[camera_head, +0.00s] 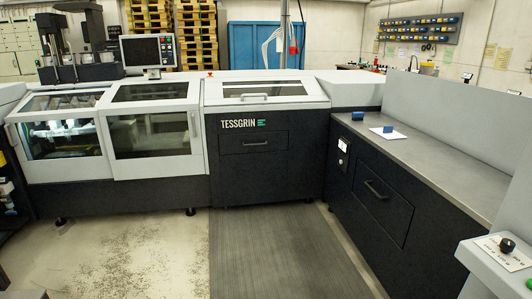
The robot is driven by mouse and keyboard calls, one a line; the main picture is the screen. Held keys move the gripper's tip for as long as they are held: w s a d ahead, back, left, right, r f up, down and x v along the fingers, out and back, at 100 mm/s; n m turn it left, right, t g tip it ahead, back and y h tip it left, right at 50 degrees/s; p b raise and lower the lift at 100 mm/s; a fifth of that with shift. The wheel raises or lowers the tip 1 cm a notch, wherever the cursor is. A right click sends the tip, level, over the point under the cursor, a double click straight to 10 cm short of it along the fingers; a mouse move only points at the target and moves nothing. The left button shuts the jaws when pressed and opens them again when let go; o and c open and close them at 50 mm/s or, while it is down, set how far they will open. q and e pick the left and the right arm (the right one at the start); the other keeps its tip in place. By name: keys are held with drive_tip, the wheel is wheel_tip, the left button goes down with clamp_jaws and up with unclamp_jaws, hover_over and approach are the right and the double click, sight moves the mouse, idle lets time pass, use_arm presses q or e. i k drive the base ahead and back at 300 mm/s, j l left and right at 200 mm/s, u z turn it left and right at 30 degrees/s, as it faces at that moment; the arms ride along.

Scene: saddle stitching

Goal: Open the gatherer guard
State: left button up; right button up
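The saddle stitching machine runs across the back. Its leftmost windowed guard (60,134) has a light frame, with a bright handle at its left edge and metal parts behind the glass. A second windowed guard (150,130) stands beside it, with a handle at its right edge. A third, low top cover (266,91) with a front handle sits right of it, above the TESSGRIN panel. All three look closed. No label shows which one is the gatherer guard. Neither of my grippers is in view.
A monitor (149,51) stands on top of the machine. A grey-topped counter (435,156) with blue blocks runs along the right. A control panel (510,252) with a black knob is at the lower right.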

sight(274, 89)
drive_tip(key=i, duration=2.65)
